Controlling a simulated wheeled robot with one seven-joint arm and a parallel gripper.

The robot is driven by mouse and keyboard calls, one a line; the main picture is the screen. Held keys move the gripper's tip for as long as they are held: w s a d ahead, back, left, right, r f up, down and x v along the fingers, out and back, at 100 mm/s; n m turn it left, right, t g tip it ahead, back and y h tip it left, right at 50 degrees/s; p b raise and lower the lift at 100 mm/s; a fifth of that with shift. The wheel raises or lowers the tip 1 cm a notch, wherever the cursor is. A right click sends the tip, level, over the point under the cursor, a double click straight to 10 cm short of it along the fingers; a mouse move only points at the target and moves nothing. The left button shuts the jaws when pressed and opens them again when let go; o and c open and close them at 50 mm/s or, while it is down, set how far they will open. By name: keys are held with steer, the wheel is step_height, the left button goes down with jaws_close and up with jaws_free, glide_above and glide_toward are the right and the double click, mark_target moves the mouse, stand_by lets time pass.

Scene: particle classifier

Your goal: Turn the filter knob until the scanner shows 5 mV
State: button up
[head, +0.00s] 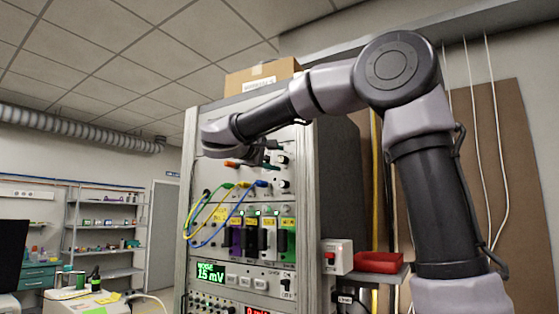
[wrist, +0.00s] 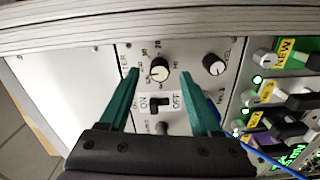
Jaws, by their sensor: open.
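In the wrist view, the filter knob (wrist: 159,70) is a round dark knob with a pale face, with a scale printed around it and a partly hidden label ending in "TER" to its left. My gripper (wrist: 161,73) is open, its two green fingers on either side of the knob with gaps visible; I cannot tell how deep the tips reach. In the head view my gripper (head: 262,158) is at the upper rack panel, where the arm partly hides the controls. The scanner display (head: 211,272) reads "NOISE 15 mV" in green.
An ON/OFF toggle switch (wrist: 158,104) sits between my fingers below the knob. A second knob (wrist: 214,65) is just right of the right finger. Yellow, green and blue cables (head: 215,215) loop in front of the rack. A cardboard box (head: 262,76) sits on top.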

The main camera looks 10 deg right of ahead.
steer(key=v, duration=0.8)
steer(key=shift+s, duration=0.15)
steer(key=s+d+f+m+g+y, duration=0.2)
steer(key=s+d+f+g+y, duration=0.35)
steer(key=d+f, duration=0.95)
steer(key=s+a+f+m+y, duration=0.1)
steer(key=s+f+m+y, duration=0.8)
steer(key=s+f, duration=0.4)
steer(key=shift+a, duration=0.4)
